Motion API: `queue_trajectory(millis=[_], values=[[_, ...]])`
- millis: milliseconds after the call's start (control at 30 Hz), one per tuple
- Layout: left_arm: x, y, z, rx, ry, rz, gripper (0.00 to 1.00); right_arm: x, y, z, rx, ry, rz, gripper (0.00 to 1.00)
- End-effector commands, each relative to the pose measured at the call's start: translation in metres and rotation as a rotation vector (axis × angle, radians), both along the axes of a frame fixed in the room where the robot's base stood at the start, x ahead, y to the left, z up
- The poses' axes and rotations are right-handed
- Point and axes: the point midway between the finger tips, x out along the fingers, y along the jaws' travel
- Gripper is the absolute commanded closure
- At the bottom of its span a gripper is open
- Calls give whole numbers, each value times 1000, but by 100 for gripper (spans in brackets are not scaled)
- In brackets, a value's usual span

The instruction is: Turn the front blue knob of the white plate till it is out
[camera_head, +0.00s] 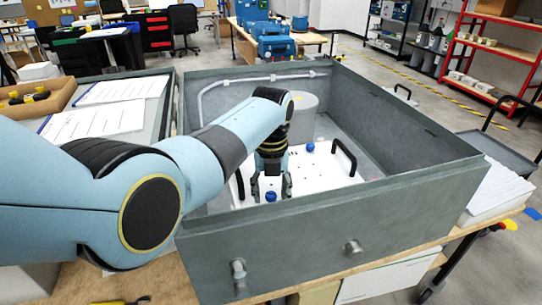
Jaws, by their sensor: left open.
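The white plate (322,173) lies inside a grey open box, with a black handle on each side. The front blue knob (271,197) stands on the plate's near part. A second blue knob (310,147) stands farther back on the plate. My left gripper (271,192) points down over the front knob, with its open fingers on either side of it. I cannot tell whether the fingers touch the knob. My left arm hides part of the plate and box. My right gripper is not in view.
The grey box (385,204) has high walls around the plate. A grey cylinder (302,118) stands inside at the back. Papers (98,122) lie on a tray at left. A stack of white sheets (497,188) lies at right.

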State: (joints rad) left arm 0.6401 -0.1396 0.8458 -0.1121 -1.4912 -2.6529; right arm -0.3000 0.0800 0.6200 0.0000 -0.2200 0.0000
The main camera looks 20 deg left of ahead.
Motion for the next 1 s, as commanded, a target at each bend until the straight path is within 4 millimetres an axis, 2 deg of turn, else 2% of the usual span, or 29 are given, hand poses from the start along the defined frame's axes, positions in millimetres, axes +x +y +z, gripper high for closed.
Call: queue_trajectory(millis=[300, 500, 700, 1000], values=[[1, 0, 65, 0, -3, -28, 52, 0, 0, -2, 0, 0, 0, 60], [1, 0, 95, 0, -2, -28, 52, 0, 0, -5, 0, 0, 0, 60], [0, 0, 106, -1, 0, -28, 52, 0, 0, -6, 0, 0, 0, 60], [0, 0, 107, 0, 0, -25, 52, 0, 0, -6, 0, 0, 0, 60]])
